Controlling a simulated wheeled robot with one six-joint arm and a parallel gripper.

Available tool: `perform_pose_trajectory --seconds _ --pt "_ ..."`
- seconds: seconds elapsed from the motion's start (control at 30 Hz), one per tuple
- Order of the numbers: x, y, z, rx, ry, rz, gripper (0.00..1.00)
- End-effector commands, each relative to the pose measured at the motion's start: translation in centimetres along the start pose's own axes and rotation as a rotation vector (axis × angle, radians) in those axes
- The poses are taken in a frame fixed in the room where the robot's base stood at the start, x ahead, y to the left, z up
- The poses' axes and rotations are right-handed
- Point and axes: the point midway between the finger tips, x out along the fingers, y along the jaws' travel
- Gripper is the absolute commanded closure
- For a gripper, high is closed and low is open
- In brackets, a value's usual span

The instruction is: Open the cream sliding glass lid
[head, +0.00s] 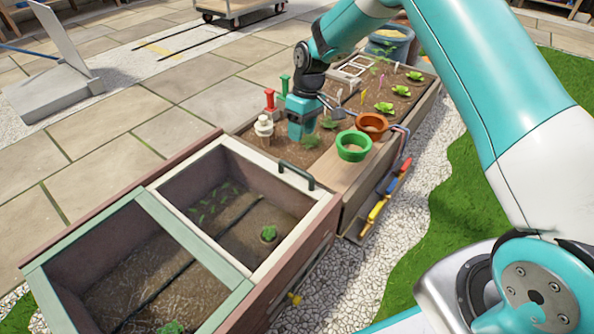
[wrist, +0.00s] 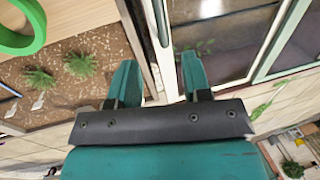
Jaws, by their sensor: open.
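The cream sliding glass lid (head: 296,236) lies over the right half of the brown cold frame, next to a green-framed lid (head: 196,246). Soil and small plants show through it. A dark green bar handle (head: 297,174) stands on its far right rail. My gripper (head: 297,138) is open and empty, pointing down over the planter just beyond the cold frame, apart from the handle. In the wrist view, my gripper (wrist: 158,78) has its two fingers spread, with a pale edge of the cold frame between and beyond them.
A green pot ring (head: 353,146) and an orange pot (head: 372,126) stand right of my gripper. A cream bottle-like object (head: 264,129) and a red one (head: 270,100) stand left of it. Seedlings (head: 384,107) grow behind. Coloured-handled tools (head: 378,207) hang at the planter's side.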

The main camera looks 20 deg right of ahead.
Motion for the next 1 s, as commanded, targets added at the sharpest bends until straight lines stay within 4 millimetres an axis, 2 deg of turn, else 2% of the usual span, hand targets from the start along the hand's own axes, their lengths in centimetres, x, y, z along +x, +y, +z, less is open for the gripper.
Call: perform_pose_trajectory --seconds 0.03,0.1,0.4,0.6,0.93,0.97,1.0 --pt "1.9 0.1 0.0 -0.001 -0.001 -0.001 0.56" --pt "3.6 0.1 0.1 -0.001 -0.003 -0.001 0.56" --pt "9.4 0.1 0.0 0.000 0.000 0.000 0.56" --pt "11.0 0.0 0.0 0.000 0.000 0.000 0.56" --pt "11.2 -0.1 0.0 0.000 0.000 0.000 0.56" --pt "11.2 -0.1 0.0 0.000 0.000 0.000 0.60" --pt "11.2 -0.1 0.0 0.000 0.000 0.000 0.69"
